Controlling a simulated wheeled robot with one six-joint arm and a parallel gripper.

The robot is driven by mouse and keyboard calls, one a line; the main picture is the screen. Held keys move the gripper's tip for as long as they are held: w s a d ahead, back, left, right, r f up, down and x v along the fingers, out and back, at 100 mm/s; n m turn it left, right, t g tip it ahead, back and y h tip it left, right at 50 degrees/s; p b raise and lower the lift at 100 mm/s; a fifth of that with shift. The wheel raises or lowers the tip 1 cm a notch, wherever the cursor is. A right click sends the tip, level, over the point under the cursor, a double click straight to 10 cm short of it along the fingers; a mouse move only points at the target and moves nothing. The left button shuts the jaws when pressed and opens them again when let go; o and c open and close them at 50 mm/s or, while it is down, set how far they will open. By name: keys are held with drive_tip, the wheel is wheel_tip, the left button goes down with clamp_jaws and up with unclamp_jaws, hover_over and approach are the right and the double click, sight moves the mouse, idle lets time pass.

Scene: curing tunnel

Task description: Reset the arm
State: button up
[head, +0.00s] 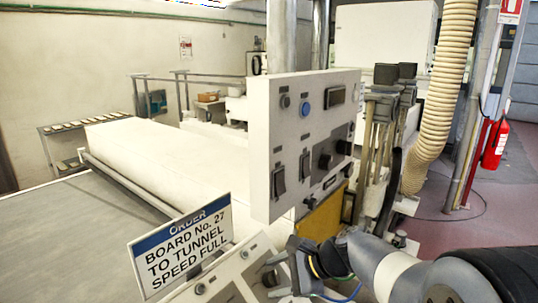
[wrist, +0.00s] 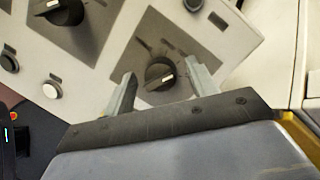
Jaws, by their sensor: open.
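My gripper (head: 272,275) is low in the middle of the head view, close over the sloping lower control panel (head: 205,288). In the wrist view my gripper (wrist: 160,72) is open, with one finger to each side of a black rotary knob (wrist: 160,74). Gaps show between the knob and both fingers in the picture; depth is hard to tell. The knob carries a white pointer line. A second black knob (wrist: 60,10) is at the upper left of the wrist view. My arm reaches in from the lower right of the head view.
An upright white panel (head: 262,140) with switches stands just behind my gripper. An order card (head: 183,245) reads "BOARD No. 27 TO TUNNEL SPEED FULL". A grey conveyor (head: 70,235) lies left. A ribbed hose (head: 440,95) and red extinguisher (head: 495,145) are at right.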

drive_tip(key=n+b, duration=0.1)
drive_tip(key=n, duration=0.1)
drive_tip(key=n+b, duration=0.1)
drive_tip(key=n, duration=0.2)
drive_tip(key=shift+f+n+g+h, duration=0.15)
drive_tip(key=shift+n+g+h, duration=0.15)
drive_tip(key=shift+h, duration=0.1)
drive_tip(key=n+b, duration=0.2)
drive_tip(key=n, duration=0.2)
drive_tip(key=shift+h, duration=0.4)
drive_tip(key=shift+r+n, duration=0.25)
drive_tip(key=shift+n, duration=0.05)
drive_tip(key=shift+s+d+r, duration=0.15)
drive_tip(key=shift+d+r, duration=0.1)
drive_tip(key=shift+r, duration=0.1)
drive_tip(key=shift+r, duration=0.1)
